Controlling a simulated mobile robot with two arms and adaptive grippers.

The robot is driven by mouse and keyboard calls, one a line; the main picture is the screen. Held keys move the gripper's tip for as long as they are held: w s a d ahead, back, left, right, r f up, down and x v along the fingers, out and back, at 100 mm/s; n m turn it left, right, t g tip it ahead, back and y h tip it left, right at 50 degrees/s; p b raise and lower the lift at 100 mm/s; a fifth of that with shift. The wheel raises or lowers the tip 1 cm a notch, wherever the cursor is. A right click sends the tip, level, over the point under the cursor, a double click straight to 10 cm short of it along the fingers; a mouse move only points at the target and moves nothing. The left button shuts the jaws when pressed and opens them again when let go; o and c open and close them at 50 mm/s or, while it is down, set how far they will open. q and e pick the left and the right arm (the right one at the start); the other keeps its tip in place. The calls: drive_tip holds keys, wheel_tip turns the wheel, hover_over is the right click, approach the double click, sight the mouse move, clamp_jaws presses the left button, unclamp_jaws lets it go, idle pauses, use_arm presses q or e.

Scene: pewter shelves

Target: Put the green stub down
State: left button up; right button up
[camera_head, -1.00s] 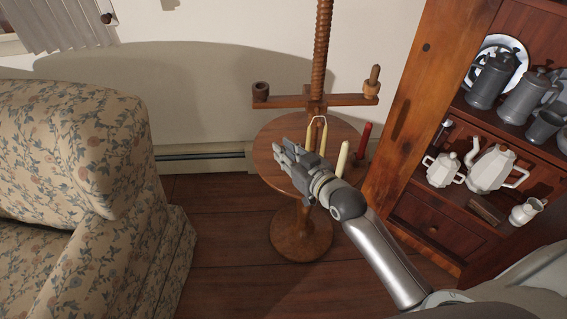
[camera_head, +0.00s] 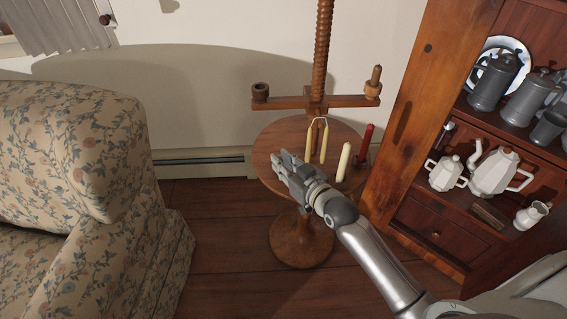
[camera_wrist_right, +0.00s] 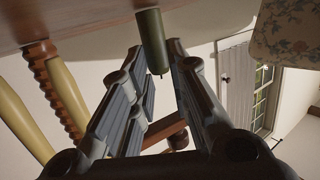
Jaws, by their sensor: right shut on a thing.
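My right gripper (camera_head: 282,160) is over the near left part of the round wooden table (camera_head: 285,133). It is shut on the green stub (camera_wrist_right: 152,42), a short dark green candle. In the right wrist view, the stub is between the fingertips (camera_wrist_right: 160,60), its wick pointing down in that inverted picture. Its other end is close to the tabletop; I cannot tell if it touches. The stub cannot be made out in the head view, where the gripper hides it. My left gripper is not in view.
A pair of yellow tapers (camera_head: 309,142), a cream candle (camera_head: 344,162) and a red candle (camera_head: 364,145) stand on the table. A wooden screw post (camera_head: 323,50) with a crossbar rises behind. A shelf cabinet (camera_head: 412,100) is right; a floral armchair (camera_head: 80,170) is left.

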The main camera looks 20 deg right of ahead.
drive_tip(key=shift+f, duration=0.15)
drive_tip(key=o, duration=0.8)
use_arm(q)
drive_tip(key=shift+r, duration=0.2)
use_arm(e)
drive_tip(key=shift+r, duration=0.2)
use_arm(q)
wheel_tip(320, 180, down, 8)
drive_tip(key=p, duration=0.2)
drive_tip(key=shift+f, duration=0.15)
use_arm(e)
drive_tip(key=v, duration=1.2)
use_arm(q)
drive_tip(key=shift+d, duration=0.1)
